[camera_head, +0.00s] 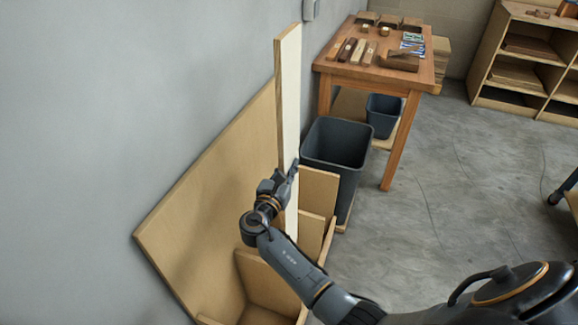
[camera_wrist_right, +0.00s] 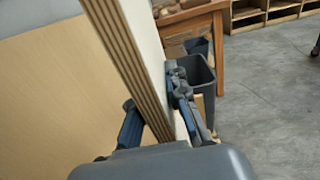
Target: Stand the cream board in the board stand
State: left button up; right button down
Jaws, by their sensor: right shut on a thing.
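The cream board (camera_head: 289,95) is long and narrow and stands nearly upright near the grey wall. Its layered edge shows in the right wrist view (camera_wrist_right: 121,58). My right gripper (camera_head: 281,180) is shut on the board's lower part, with one finger on each side (camera_wrist_right: 160,118). The wooden board stand (camera_head: 270,282) is below, with low walls and open compartments. The board's lower end goes down behind the arm among the stand's panels. I cannot tell whether it touches the stand's floor. My left gripper is not in view.
A large tan panel (camera_head: 205,205) leans on the wall behind the board. A dark bin (camera_head: 338,150) stands just right of the stand, with a smaller bin (camera_head: 384,112) beyond. A wooden table (camera_head: 345,74) holds small blocks. Shelves (camera_head: 530,60) stand far right.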

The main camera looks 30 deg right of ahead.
jog(key=shift+w+a+r, duration=0.1)
jog(key=shift+w+r, duration=0.1)
jog(key=shift+r, duration=0.05)
jog(key=shift+n, duration=0.4)
jog(key=shift+w+a+b, duration=0.95)
jog(key=shift+w+a, duration=0.65)
jog(key=shift+w, duration=0.1)
jog(key=c, duration=1.3)
grip_release()
jog(key=shift+o, duration=0.2)
jog(key=shift+s, duration=0.1)
jog(key=shift+f, duration=0.15)
jog(key=v, duration=0.7)
jog(key=shift+s+a, duration=0.15)
jog(key=shift+a, duration=0.05)
